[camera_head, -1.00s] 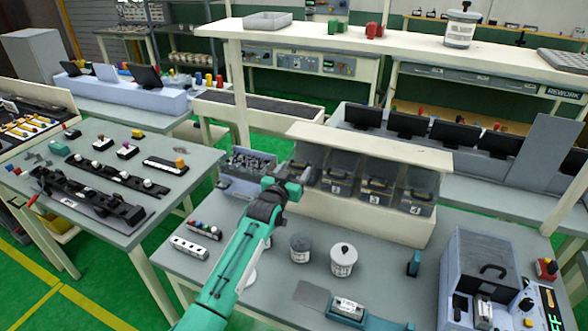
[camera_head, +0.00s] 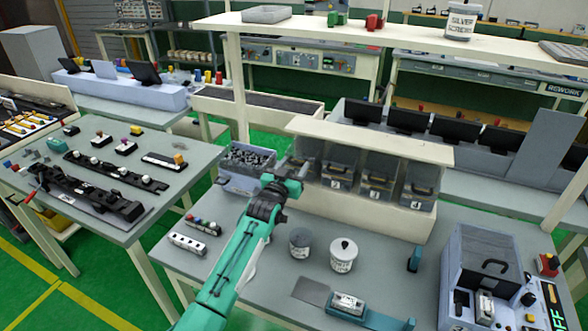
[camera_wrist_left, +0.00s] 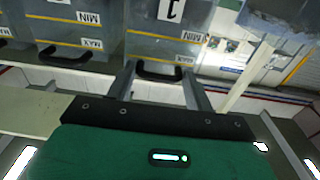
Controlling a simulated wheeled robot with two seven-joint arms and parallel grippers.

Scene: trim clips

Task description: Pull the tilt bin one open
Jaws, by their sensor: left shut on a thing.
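Tilt bin one (camera_wrist_left: 165,42) is a grey bin with a white label reading 1, upside down in the left wrist view. A black handle (camera_wrist_left: 155,76) is on its front. My left gripper (camera_wrist_left: 160,84) has its two fingers on either side of this handle and is shut on it. In the head view my left gripper (camera_head: 292,170) is at the left end of the bin row and covers much of bin one (camera_head: 308,151). How far the bin is tilted I cannot tell. My right gripper is in neither view.
Bins 2 (camera_head: 338,173), 3 (camera_head: 377,180) and 4 (camera_head: 418,187) stand to the right under a cream ledge (camera_head: 370,140). A grey crate of small parts (camera_head: 240,182) is close on the left. Two tubs (camera_head: 343,256) stand on the bench in front.

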